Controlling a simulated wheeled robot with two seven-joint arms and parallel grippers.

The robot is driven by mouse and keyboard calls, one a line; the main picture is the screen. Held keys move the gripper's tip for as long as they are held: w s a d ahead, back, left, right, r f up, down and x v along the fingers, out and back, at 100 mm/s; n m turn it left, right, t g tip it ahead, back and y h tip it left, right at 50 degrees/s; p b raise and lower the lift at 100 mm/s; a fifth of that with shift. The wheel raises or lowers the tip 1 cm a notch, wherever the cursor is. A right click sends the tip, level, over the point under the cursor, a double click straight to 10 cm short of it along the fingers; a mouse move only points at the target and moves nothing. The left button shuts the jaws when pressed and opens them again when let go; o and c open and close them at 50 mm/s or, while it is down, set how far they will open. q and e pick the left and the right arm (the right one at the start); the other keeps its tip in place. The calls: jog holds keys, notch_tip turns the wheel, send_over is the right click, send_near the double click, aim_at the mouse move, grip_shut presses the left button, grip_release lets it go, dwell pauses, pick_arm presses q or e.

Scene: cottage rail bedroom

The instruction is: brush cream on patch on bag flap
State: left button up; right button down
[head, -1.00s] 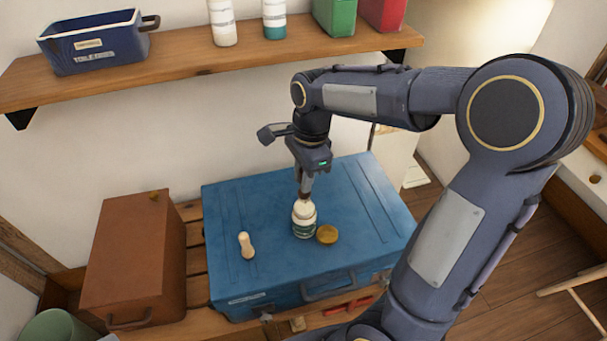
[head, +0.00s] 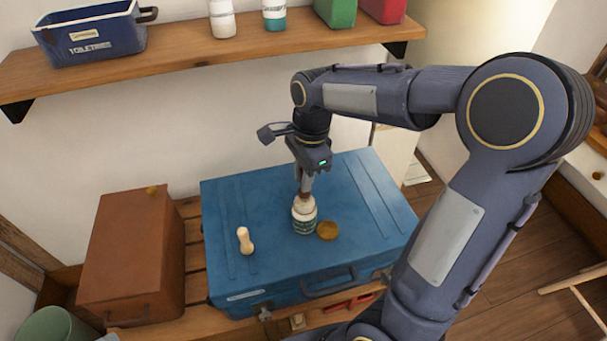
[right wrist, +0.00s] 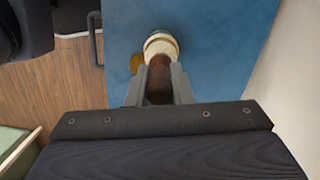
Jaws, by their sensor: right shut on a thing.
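My right gripper (head: 306,190) is shut on a brown brush handle (right wrist: 160,80), held upright over the jar. The small pale-topped jar (head: 304,222) stands on the blue case. The brush's lower end meets the jar's mouth; its tip is hidden, so I cannot tell how deep it is. In the right wrist view the jar's pale rim (right wrist: 161,42) shows just beyond the handle. The brown bag (head: 135,250) stands at the left, with a small darker spot (head: 152,190) on its top; I cannot tell whether this is the patch. My left gripper is not in view.
The blue case (head: 225,210) bears a yellow-brown lid (head: 328,231) right of the jar and a pale wooden peg-like piece (head: 245,241) to the left. A wooden shelf (head: 190,60) with a blue bin (head: 90,35) and bottles runs above. The case's back is clear.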

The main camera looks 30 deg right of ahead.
jog(key=shift+f, duration=0.5)
jog(key=shift+s+f, duration=0.1)
dwell(1.5)
notch_tip(320, 180, up, 7)
jog(key=p, duration=0.6)
jog(key=shift+p, duration=0.4)
dwell(0.5)
